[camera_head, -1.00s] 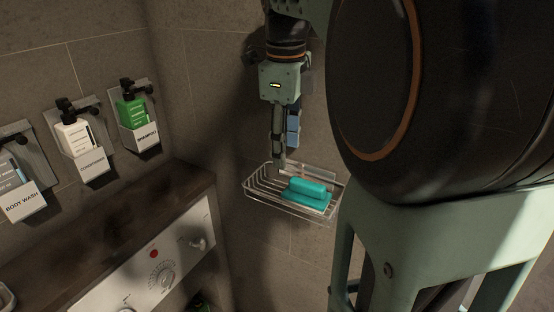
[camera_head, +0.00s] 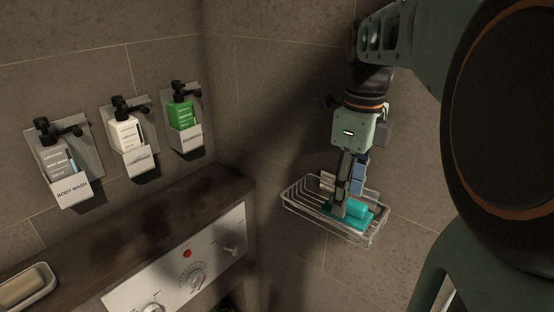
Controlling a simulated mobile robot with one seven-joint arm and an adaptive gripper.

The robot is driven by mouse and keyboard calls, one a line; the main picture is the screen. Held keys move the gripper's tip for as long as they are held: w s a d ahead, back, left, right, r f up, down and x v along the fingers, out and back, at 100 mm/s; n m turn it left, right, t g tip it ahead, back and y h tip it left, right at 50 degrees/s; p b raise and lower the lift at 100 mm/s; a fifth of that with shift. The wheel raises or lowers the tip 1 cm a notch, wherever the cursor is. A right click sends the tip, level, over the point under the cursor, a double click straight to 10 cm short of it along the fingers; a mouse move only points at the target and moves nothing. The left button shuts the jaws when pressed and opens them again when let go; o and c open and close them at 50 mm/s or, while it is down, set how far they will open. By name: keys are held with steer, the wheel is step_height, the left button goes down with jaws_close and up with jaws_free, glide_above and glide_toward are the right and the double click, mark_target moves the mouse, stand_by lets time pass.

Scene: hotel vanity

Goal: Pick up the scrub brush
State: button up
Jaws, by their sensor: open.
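The teal scrub brush (camera_head: 357,208) lies in a wire basket (camera_head: 297,203) on the wall, right of the middle in the head view. My gripper (camera_head: 346,207) points down into the basket with its jaws open. Its fingers are at the brush and cover part of its left and middle. I cannot tell whether the fingers touch the brush or straddle it.
The basket's raised wire rim surrounds the brush. A dark ledge (camera_head: 120,222) with a white control panel (camera_head: 180,270) is at left. Body wash (camera_head: 70,185), conditioner (camera_head: 130,140) and shampoo (camera_head: 184,120) hang on the wall. A soap dish (camera_head: 45,288) is at lower left.

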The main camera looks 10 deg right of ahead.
mark_target(349, 199)
steer(key=shift+s+f, duration=0.1)
steer(key=shift+f, duration=1.45)
steer(key=shift+c, duration=0.3)
steer(key=c, duration=0.9)
steer(key=shift+d+r, duration=0.1)
steer(key=shift+r, duration=0.15)
